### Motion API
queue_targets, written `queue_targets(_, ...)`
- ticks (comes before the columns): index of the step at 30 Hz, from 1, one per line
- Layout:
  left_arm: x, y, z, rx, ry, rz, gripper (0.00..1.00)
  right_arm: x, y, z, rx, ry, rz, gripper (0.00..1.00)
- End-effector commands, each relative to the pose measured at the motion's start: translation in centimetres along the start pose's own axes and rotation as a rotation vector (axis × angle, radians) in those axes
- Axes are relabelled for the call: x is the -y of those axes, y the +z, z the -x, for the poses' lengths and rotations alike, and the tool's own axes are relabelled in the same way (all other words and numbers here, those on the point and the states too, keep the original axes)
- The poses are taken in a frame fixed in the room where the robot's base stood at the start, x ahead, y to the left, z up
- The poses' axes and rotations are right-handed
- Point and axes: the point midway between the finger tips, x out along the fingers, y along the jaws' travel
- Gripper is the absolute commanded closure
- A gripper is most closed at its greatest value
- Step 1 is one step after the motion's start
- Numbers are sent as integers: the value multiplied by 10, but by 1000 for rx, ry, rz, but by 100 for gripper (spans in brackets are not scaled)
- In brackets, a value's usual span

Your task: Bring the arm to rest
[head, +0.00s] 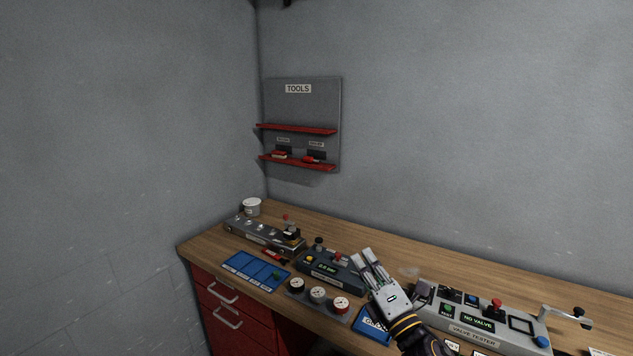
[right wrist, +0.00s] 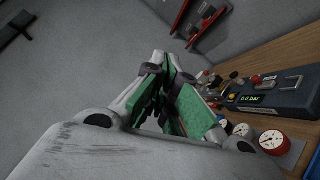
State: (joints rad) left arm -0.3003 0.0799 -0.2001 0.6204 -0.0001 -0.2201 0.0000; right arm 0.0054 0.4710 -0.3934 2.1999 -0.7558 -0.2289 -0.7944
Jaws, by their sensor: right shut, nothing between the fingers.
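My right gripper (head: 362,256) is over the workbench in the head view, with its fingers pointing up and away toward the back wall. It is shut and empty. The right wrist view shows its fingers with green inner pads (right wrist: 172,70) close together and nothing between them. My left gripper is not in view.
The wooden bench (head: 390,244) carries a valve tester (head: 475,338) reading "NO VALVE", a grey gauge unit (head: 330,270), several round gauges (head: 318,294), a blue mat (head: 250,270) and a white cup (head: 251,206). A tools board (head: 300,106) with red shelves hangs behind. The air above is free.

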Motion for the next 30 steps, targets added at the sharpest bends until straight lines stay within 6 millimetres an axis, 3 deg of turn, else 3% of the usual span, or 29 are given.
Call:
queue_targets(7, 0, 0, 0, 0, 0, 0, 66, 48, 24, 30, 182, -207, -325, 100)
queue_targets(15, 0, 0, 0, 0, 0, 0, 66, 106, 32, 80, 388, -438, -661, 100)
queue_targets(23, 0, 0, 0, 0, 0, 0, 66, 154, 22, 145, 602, -668, -957, 100)
queue_targets(30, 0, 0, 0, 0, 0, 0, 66, 186, -3, 214, 812, -887, -1199, 100)
